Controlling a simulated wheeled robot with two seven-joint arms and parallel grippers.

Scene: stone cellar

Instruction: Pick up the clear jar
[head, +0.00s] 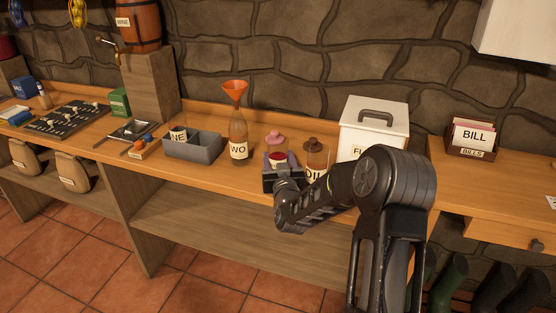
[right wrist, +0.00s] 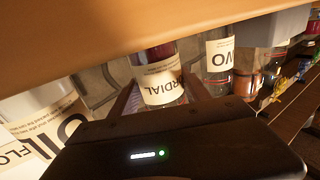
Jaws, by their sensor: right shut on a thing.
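A clear glass jar (head: 275,149) with a pink lid and dark red contents stands near the front of the wooden counter. My right gripper (head: 283,178) is shut on it from the front and hides its lower part. In the right wrist view this jar (right wrist: 162,80) sits between the fingers (right wrist: 160,96), with a label ending in "RDIAL". I cannot tell whether its base touches the counter. A second glass jar (head: 316,157), brown-lidded with an "OIL" label, stands close to its right, partly behind my arm. My left gripper is not in view.
A bottle (head: 238,135) with an orange funnel (head: 235,89) stands left of the jar. A grey divided tray (head: 205,153) lies farther left. A white lidded bin (head: 366,132) stands right, behind my arm. The stone wall closes off the back.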

